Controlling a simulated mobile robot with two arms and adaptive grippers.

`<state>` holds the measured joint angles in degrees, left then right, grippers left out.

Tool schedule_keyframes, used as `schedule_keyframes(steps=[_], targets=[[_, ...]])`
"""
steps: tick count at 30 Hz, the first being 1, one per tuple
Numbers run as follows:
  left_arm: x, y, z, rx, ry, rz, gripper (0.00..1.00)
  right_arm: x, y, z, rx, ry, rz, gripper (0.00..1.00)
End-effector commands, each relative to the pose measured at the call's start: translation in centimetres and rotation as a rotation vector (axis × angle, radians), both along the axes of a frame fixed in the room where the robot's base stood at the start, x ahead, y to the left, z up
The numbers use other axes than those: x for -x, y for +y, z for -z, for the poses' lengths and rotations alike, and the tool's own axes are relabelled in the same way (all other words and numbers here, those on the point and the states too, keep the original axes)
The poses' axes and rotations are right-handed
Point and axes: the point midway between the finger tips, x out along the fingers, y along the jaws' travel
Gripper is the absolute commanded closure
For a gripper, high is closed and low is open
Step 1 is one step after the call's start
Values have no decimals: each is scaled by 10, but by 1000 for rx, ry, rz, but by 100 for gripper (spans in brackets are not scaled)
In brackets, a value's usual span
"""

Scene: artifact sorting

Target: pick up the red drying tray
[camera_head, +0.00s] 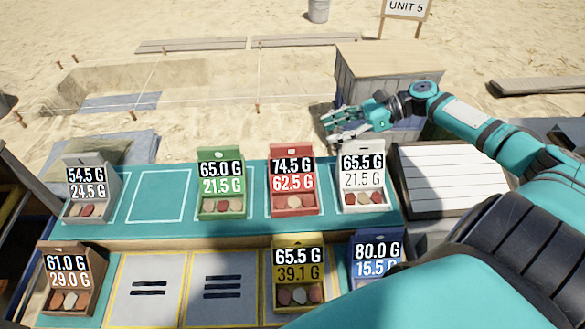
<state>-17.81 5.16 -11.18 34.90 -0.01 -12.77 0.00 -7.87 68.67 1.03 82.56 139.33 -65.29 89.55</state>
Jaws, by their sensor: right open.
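The red drying tray (294,203) stands on the teal back shelf, right of the middle. It holds a few small pieces, and its upright back panel carries the labels 74.5 G and 62.5 G. My right gripper (332,130) is open and empty. It is above and beyond the white tray labelled 65.5 G, up and to the right of the red tray and apart from it. My right arm comes in from the right edge. My left gripper is not in view.
The green tray (221,205) is left of the red tray and the white tray (363,201) is right of it. A grey tray (89,209) is at the far left. Brown (66,302), yellow (299,297) and blue (375,262) trays stand in the front row. An empty outlined spot (158,196) is on the teal shelf.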

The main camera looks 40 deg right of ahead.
Motion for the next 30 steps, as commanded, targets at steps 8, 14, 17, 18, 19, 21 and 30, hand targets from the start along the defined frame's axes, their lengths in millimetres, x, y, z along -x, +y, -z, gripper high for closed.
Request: schedule_keyframes(steps=[8, 14, 17, 18, 19, 21, 30], targets=[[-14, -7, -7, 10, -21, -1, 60, -23, 38, 17, -1, -2, 1, 58], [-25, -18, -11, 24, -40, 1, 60, -28, 47, 22, -2, 0, 0, 58], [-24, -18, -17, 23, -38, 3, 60, -36, 58, 28, -3, -2, 0, 58], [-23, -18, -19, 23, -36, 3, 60, -39, 62, 31, -3, -2, 0, 58], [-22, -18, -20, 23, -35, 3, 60, -42, 66, 34, -3, -2, 0, 58], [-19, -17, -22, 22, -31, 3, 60, -46, 73, 39, -2, -1, 1, 58], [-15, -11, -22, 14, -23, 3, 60, -50, 81, 45, 0, 1, 0, 58]])
